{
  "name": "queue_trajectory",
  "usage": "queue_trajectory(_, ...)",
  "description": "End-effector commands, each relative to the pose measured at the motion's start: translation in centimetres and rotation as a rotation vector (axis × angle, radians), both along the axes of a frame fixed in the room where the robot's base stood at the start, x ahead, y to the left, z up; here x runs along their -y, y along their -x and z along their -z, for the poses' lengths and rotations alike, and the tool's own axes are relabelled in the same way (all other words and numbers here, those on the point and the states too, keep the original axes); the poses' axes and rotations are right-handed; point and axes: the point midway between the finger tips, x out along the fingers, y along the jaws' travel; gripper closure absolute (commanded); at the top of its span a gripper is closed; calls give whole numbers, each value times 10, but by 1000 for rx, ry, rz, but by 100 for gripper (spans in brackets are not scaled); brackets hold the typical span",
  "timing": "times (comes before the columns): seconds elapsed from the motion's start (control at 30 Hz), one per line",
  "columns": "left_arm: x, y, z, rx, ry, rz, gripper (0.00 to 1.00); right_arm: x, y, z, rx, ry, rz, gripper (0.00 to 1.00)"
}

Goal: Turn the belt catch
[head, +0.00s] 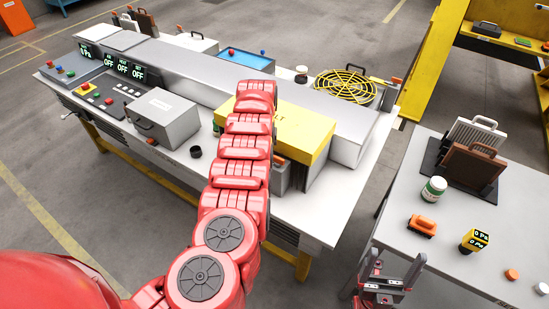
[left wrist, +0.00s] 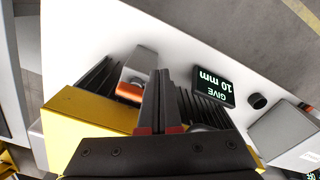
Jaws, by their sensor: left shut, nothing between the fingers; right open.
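In the left wrist view a grey metal piece with an orange end (left wrist: 130,90) sticks out from beside a yellow housing (left wrist: 85,115); it may be the belt catch, but I cannot be sure. My left gripper (left wrist: 160,74) is shut and empty, its fingers just right of that piece; whether they touch it I cannot tell. In the head view my red left arm covers this gripper and part of the yellow housing (head: 305,128). A bit of orange (head: 279,159) shows beside the arm. My right gripper (head: 397,262) is open and empty at the side table's near left edge.
A black display (left wrist: 213,87) reads "GIVE 10 mm" beside dark ribbed parts. The long bench (head: 312,218) holds a grey box (head: 165,118), a blue tray (head: 246,62) and a yellow fan guard (head: 345,86). The side table (head: 400,190) carries a jar (head: 433,189) and a yellow meter (head: 474,241).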

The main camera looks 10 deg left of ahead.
Motion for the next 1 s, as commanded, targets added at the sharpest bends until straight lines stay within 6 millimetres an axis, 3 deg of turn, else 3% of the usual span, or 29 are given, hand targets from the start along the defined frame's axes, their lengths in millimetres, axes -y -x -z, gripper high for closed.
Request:
queue_trajectory(0.5, 1, -1, -59, 4, 0, 0, 100, 0, 0, -24, 0, 0, 0, 11)
queue_trajectory(1.0, 0, 0, -63, 1, 0, 0, 100, 0, 0, -24, 0, 0, 0, 11)
